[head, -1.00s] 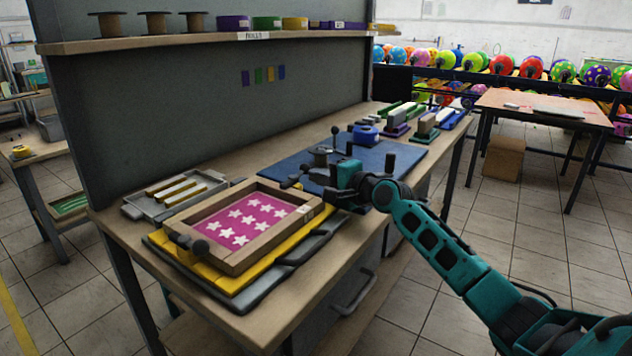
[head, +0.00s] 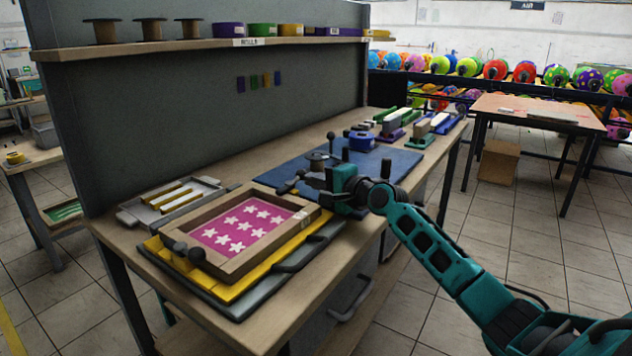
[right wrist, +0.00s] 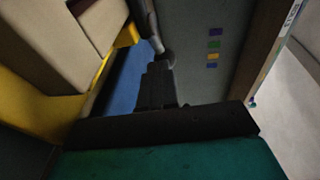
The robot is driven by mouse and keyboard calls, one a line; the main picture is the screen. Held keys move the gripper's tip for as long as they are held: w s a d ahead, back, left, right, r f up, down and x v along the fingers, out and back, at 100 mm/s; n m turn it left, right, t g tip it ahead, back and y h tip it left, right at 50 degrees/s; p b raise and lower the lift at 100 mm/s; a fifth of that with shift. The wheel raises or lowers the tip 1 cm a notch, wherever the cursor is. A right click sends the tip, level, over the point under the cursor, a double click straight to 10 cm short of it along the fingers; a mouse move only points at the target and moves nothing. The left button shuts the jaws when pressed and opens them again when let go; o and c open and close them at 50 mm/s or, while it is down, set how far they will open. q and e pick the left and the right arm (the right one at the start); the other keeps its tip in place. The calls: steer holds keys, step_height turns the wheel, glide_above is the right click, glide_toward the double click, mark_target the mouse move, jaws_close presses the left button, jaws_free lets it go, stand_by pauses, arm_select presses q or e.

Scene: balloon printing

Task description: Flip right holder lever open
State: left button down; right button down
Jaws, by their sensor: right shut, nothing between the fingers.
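The wooden frame (head: 205,262) holds a pink sheet with white stars (head: 243,226) and rests on a yellow base (head: 224,290). Dark round lever knobs (head: 196,257) show at its near left corner. My right gripper (head: 303,182) is at the frame's far right corner, level with its rim. Its dark fingers (right wrist: 157,86) are shut and empty in the right wrist view. A grey rod-like part (right wrist: 155,42) shows just past the fingertips; I cannot tell if they touch. The right holder lever is not clearly visible, with the gripper covering that corner. My left gripper is out of view.
A grey tray (head: 145,214) stands left of the frame. A tall grey panel (head: 150,120) closes the bench's back.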

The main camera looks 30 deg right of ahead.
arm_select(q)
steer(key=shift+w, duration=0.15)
arm_select(e)
steer(key=shift+w+d, duration=0.1)
steer(key=shift+w, duration=0.25)
steer(key=shift+w+d, duration=0.15)
steer(key=shift+w, duration=0.2)
steer(key=shift+x, duration=0.9)
steer(key=shift+w+r, duration=0.15)
steer(key=shift+w, duration=0.35)
arm_select(q)
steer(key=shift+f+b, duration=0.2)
steer(key=shift+b, duration=0.2)
arm_select(e)
steer(key=shift+w, duration=0.6)
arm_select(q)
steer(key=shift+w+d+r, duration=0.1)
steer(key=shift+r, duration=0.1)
